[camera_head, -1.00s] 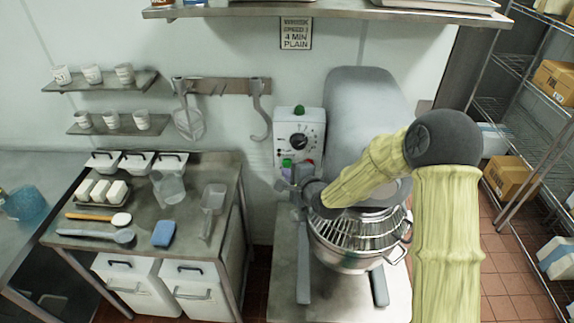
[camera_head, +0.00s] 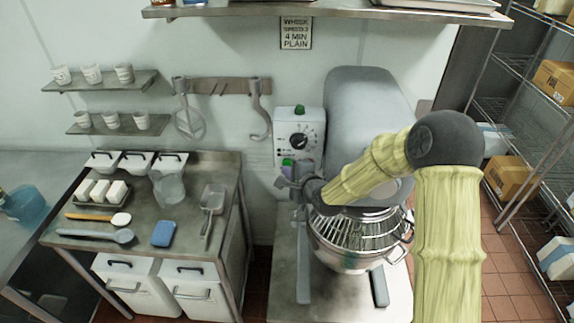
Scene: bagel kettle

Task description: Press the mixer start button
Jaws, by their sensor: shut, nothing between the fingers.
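The grey stand mixer (camera_head: 362,115) stands on a low metal table, with a wire guard over its steel bowl (camera_head: 350,255). Its white control box (camera_head: 285,127) is at its left, with a black dial (camera_head: 299,141) and a green knob or lamp (camera_head: 300,110) on top. My gripper (camera_head: 281,182) is shut and empty, just below and in front of these buttons. I cannot tell whether it touches the box. My wrist and forearm hide part of the mixer.
A steel table (camera_head: 140,215) at the left holds a jug, scoop, blue sponge and white tubs. A whisk and hook hang from a wall rail (camera_head: 225,86). Wire shelving (camera_head: 500,100) with boxes stands at the right. An overhead shelf (camera_head: 330,11) runs along the top.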

